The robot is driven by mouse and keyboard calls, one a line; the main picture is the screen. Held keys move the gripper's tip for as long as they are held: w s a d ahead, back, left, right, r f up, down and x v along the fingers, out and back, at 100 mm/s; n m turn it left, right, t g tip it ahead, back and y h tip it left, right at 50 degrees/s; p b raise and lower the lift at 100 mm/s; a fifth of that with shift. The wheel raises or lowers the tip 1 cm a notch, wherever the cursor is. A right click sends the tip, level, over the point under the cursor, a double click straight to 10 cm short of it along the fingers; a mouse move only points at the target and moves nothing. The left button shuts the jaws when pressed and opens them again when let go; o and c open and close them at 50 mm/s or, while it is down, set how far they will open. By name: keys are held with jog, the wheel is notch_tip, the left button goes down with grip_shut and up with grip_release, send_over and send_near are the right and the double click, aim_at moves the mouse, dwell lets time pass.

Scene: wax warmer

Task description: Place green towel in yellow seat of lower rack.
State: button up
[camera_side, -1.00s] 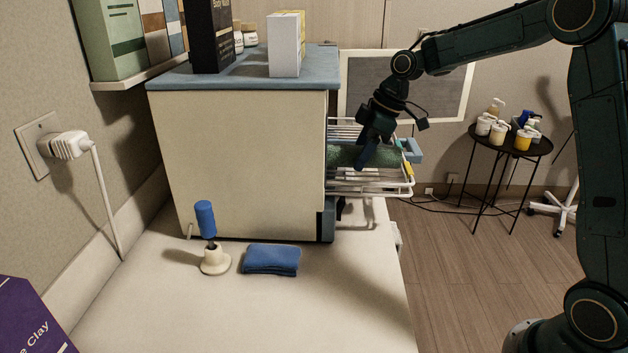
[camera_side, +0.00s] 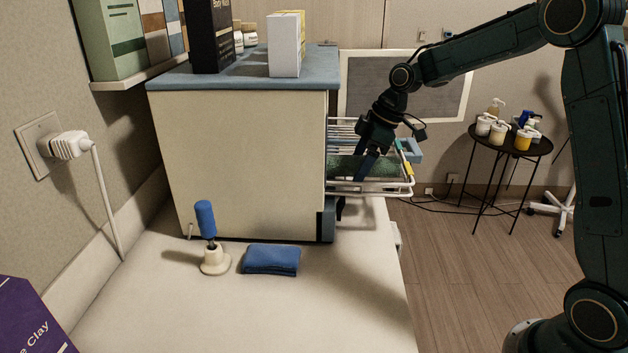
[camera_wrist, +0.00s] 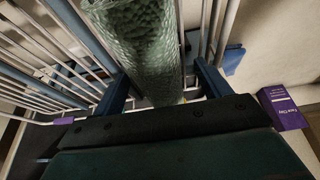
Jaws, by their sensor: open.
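The rolled green towel (camera_side: 345,167) lies in the pulled-out wire rack (camera_side: 398,189) at the right side of the cream cabinet. My gripper (camera_side: 364,166) is at the towel, pointing down into the rack. In the wrist view my gripper (camera_wrist: 165,88) is open, with one finger on each side of the towel (camera_wrist: 140,42); I cannot tell whether the fingers touch it. A yellow marker (camera_side: 408,170) shows on the rack's outer end. The towel's underside and the seat beneath it are hidden.
The cabinet (camera_side: 250,160) stands left of the rack. A folded blue cloth (camera_side: 271,260) and a blue-handled tool in a holder (camera_side: 207,235) are on the counter. A round black side table (camera_side: 515,142) with jars stands behind right.

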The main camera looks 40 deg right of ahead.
jog(key=v, duration=1.2)
jog(key=shift+r, duration=0.15)
dwell(0.6)
jog(key=s+a+r+m+t+h, duration=0.1)
jog(key=s+a+m, duration=0.1)
jog(key=s+a, duration=0.35)
jog(key=s+a+r+m+h, duration=0.1)
jog(key=s+a+r+m, duration=0.15)
jog(key=s, duration=0.55)
jog(key=s+a+f+m+t+h, duration=0.1)
jog(key=s+f+m, duration=0.3)
jog(key=s, duration=1)
jog(key=shift+f, duration=1.2)
